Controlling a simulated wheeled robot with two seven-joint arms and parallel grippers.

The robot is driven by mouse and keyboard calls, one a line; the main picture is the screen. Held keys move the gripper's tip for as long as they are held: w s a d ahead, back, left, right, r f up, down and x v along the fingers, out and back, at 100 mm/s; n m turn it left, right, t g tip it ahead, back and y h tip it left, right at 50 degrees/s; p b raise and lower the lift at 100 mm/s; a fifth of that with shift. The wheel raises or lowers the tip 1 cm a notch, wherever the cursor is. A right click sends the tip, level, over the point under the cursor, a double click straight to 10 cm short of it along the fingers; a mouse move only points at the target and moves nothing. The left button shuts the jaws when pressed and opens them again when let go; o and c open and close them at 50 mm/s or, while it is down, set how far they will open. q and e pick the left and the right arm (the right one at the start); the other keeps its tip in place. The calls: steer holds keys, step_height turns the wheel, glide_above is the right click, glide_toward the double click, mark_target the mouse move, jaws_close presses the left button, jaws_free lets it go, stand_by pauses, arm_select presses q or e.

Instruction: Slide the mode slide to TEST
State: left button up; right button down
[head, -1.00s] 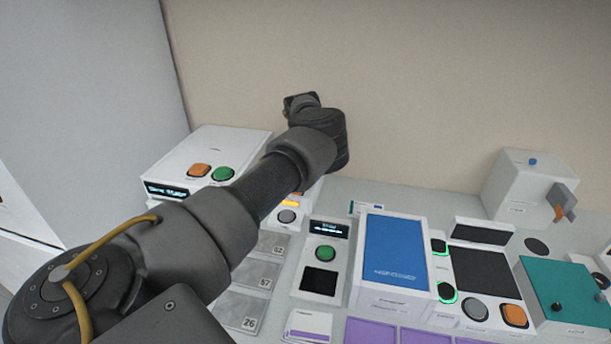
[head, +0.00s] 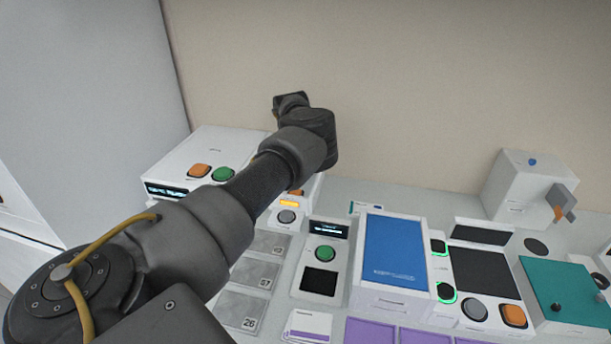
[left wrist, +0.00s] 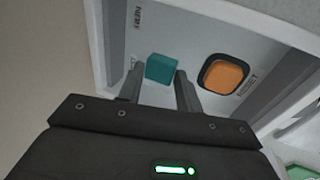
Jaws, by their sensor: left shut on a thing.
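The mode slide's teal knob (left wrist: 162,68) is in the left wrist view, on a light grey panel (left wrist: 190,40). My left gripper (left wrist: 157,84) is shut on this knob, one finger at each side. The word RUN is readable on the panel above the knob. Another label beside the left finger is mostly covered, and I cannot read it. In the head view my left arm hides the knob and the fingertips. My right gripper is in neither view.
An orange RESET button (left wrist: 225,74) sits close to the right of the knob. In the head view, a white box with orange and green buttons (head: 215,150) stands left of my arm. A blue-topped unit (head: 394,250) and other devices fill the right side.

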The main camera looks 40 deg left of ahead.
arm_select(q)
steer(key=shift+s+a+f, duration=0.2)
steer(key=shift+s+a, duration=0.4)
steer(key=shift+a, duration=0.2)
steer(key=o, duration=0.5)
steer(key=shift+r, duration=0.1)
steer(key=shift+o, duration=0.2)
steer(key=shift+w+r+p, duration=0.1)
steer(key=shift+r+p, duration=0.25)
steer(key=shift+r, duration=0.1)
step_height(320, 180, up, 6)
steer(key=p, duration=0.4)
steer(key=shift+r, duration=0.15)
